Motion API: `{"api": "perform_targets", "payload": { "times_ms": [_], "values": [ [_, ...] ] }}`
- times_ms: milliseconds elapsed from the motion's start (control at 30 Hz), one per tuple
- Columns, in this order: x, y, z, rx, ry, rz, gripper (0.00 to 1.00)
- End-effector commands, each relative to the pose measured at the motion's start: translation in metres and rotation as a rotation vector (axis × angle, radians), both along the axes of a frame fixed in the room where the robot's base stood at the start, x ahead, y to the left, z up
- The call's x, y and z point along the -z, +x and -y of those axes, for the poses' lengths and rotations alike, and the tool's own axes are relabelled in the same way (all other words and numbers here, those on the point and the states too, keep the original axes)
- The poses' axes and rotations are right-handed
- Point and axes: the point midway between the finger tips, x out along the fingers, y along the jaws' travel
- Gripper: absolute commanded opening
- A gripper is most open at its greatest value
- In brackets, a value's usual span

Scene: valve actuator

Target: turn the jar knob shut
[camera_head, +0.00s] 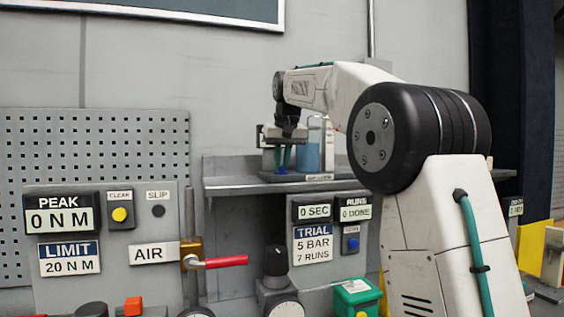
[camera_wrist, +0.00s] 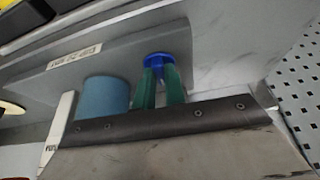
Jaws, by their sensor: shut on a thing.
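My gripper (camera_head: 284,158) points down over the shelf (camera_head: 235,184) in the head view. Its two green fingers (camera_wrist: 161,85) show in the wrist view, close together with a narrow gap. They are shut on a small blue knob (camera_wrist: 157,60) at their tips. The knob also shows as a small blue patch (camera_head: 281,171) low at the fingertips in the head view. The fingers hide part of the knob, so its turn angle cannot be told. A clear jar with blue liquid (camera_head: 309,157) stands just right of the fingers; its blue side (camera_wrist: 104,92) shows in the wrist view.
A pale bottle (camera_head: 328,146) stands right of the blue jar. Below the shelf are display panels (camera_head: 315,245), a red-handled air valve (camera_head: 222,262), a black knob (camera_head: 275,261) and a green box (camera_head: 356,297). A perforated board (camera_head: 100,150) covers the left wall.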

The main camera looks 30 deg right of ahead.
Motion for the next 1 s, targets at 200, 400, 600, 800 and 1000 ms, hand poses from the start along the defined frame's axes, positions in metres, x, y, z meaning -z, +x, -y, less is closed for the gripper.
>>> {"api": "perform_targets", "payload": {
  "times_ms": [200, 400, 600, 800, 1000],
  "values": [
    [-0.001, 0.000, 0.000, -0.002, 0.000, 0.002, 0.00],
    [-0.001, 0.000, 0.000, -0.001, 0.000, 0.002, 0.31],
    [0.000, 0.000, 0.000, -0.001, 0.000, 0.001, 0.34],
    [-0.008, -0.003, -0.001, -0.001, -0.001, 0.001, 0.34],
    [-0.039, -0.015, -0.004, -0.001, 0.000, 0.004, 0.34]
  ]
}}
